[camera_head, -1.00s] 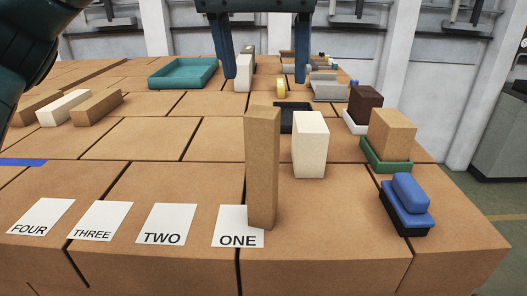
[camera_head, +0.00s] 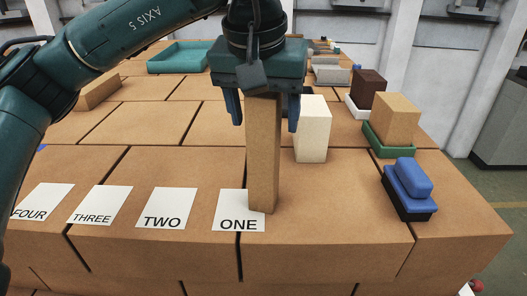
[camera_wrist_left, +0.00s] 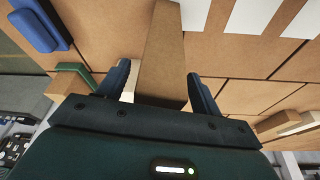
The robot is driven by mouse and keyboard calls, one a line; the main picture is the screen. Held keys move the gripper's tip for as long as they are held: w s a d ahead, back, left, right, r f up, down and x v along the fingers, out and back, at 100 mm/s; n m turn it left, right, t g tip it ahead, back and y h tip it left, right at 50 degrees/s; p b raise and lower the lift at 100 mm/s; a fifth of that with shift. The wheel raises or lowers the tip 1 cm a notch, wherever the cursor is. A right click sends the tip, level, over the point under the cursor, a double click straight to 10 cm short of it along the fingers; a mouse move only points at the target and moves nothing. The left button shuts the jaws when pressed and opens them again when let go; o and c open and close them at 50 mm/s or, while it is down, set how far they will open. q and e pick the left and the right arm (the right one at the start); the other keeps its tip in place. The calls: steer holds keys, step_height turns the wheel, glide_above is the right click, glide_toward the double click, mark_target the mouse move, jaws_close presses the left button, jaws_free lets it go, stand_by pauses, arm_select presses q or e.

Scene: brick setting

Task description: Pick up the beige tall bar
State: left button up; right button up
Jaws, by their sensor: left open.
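The beige tall bar (camera_head: 263,160) stands upright at the front of the brick surface, at the right edge of the card marked ONE (camera_head: 239,211). My left gripper (camera_head: 264,116) is above it, pointing down and open. Its two fingers stand on either side of the bar's upper part, with gaps visible. In the left wrist view the bar (camera_wrist_left: 163,55) runs between the two open fingers (camera_wrist_left: 157,88). The bar's top end is hidden by the gripper body in the head view. My right gripper is not in view.
A cream block (camera_head: 313,135) stands close behind the bar to the right. A blue block on a dark base (camera_head: 409,188), a tan block in a green tray (camera_head: 391,120) and a dark brown block (camera_head: 368,88) are further right. A teal tray (camera_head: 180,58) lies at the back left.

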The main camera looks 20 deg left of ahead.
arm_select(q)
steer(key=shift+w+d+f, duration=0.1)
steer(key=shift+w+f, duration=0.05)
steer(key=shift+f, duration=0.45)
steer(key=shift+c, duration=0.5)
jaws_close()
